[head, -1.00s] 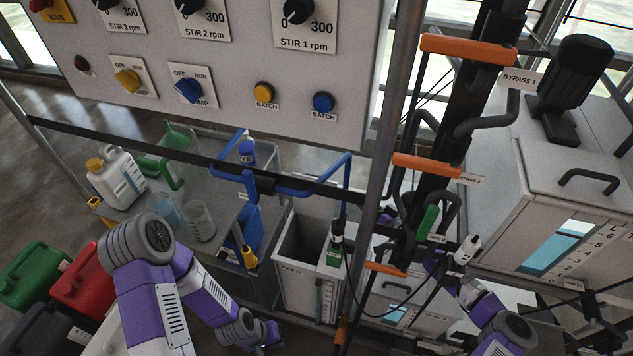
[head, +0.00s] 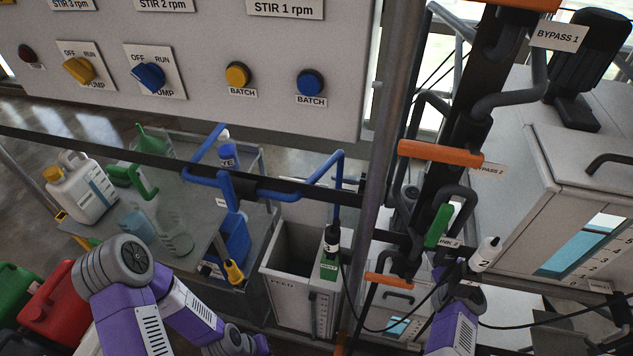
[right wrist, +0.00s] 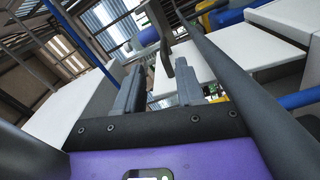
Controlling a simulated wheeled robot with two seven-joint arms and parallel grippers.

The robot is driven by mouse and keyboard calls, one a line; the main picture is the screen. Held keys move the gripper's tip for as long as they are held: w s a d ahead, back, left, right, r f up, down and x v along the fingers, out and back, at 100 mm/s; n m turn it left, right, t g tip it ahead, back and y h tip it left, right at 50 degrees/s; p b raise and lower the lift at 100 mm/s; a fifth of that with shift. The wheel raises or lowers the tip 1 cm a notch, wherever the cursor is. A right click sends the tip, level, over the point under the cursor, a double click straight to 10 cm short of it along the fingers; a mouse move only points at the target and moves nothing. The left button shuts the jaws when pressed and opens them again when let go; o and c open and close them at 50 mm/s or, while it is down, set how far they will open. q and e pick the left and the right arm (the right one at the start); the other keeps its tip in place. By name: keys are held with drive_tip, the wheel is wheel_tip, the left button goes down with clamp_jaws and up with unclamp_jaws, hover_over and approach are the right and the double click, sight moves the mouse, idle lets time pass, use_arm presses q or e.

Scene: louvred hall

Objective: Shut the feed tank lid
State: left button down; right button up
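The feed tank (head: 287,310) is a pale, square-sided box marked FEED, standing low in the middle of the head view. Its top is open and shows a dark inside. A pale upright panel (head: 314,212) behind its opening may be the raised lid; blue and black bars partly cover it. My right gripper (right wrist: 158,88) has its fingers apart in the right wrist view, with nothing clearly between them. In the head view my right arm is right of the feed tank, and its fingers are hard to make out. My left forearm is left of the tank; its gripper is below the frame.
A blue bent rail (head: 275,190) and a metal post (head: 376,190) stand near the tank. A cart (head: 195,252) holds a jug (head: 78,190) and beakers. A control panel (head: 200,30) fills the upper left.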

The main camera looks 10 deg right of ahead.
sight(306, 199)
drive_tip(key=x, duration=0.3)
drive_tip(key=b+x, duration=0.1)
drive_tip(key=x, duration=0.3)
drive_tip(key=shift+a+f, duration=0.2)
drive_tip(key=shift+a, duration=0.2)
drive_tip(key=shift+c, duration=0.5)
clamp_jaws()
